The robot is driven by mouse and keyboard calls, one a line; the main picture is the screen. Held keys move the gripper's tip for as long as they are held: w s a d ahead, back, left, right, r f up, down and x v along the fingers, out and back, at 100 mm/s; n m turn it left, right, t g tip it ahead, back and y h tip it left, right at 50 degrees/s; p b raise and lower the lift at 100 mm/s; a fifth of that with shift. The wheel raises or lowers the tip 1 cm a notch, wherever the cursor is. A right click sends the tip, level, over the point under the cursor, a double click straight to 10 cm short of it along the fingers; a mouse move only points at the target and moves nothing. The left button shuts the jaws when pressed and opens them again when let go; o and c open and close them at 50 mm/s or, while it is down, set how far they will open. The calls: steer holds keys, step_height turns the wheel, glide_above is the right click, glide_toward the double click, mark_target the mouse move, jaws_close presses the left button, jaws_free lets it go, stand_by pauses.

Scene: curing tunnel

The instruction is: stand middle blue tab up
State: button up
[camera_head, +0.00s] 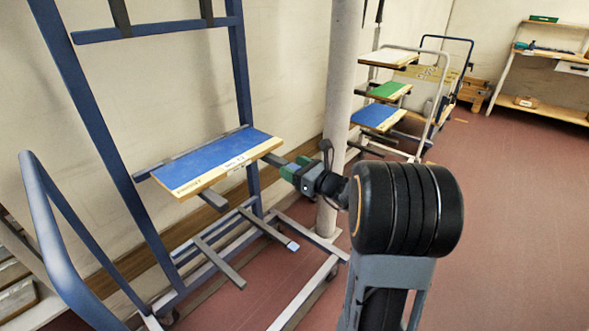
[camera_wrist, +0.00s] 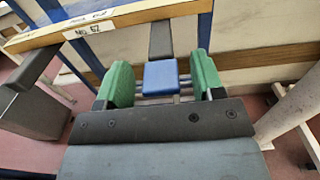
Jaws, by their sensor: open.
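The blue tab (camera_wrist: 160,77) shows in the wrist view as a small flat blue piece at the end of a grey bar (camera_wrist: 161,40). It appears to lie flat. My gripper (camera_head: 294,168) has green fingers and is beside the right end of the wooden-edged blue board in the head view. In the wrist view the open fingers stand on either side of the tab, with gaps visible between them and it. In the head view the tab is hidden or too small to make out.
The blue board (camera_head: 215,161) rests on the blue rack (camera_head: 92,119), close to my gripper. Lower grey bars (camera_head: 219,262) stick out below it. A pale column (camera_head: 344,90) stands behind my gripper. A cart with stacked boards (camera_head: 388,91) is farther back. The red floor at right is clear.

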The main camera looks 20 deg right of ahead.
steer(key=shift+c, duration=0.3)
steer(key=c, duration=0.9)
steer(key=r+g+p, duration=0.1)
steer(key=p, duration=0.2)
steer(key=g+p, duration=0.1)
steer(key=p, duration=0.2)
steer(key=shift+r+h, duration=0.3)
steer(key=shift+h, duration=0.1)
steer(key=g+h+p, duration=0.1)
steer(key=g+p, duration=0.1)
steer(key=p, duration=0.3)
steer(key=shift+w+p, duration=0.15)
steer(key=shift+p, duration=0.15)
steer(key=shift+a+g+p, duration=0.1)
steer(key=shift+g+p, duration=0.6)
steer(key=shift+p, duration=0.2)
steer(key=shift+f+h, duration=0.2)
steer(key=shift+h, duration=0.1)
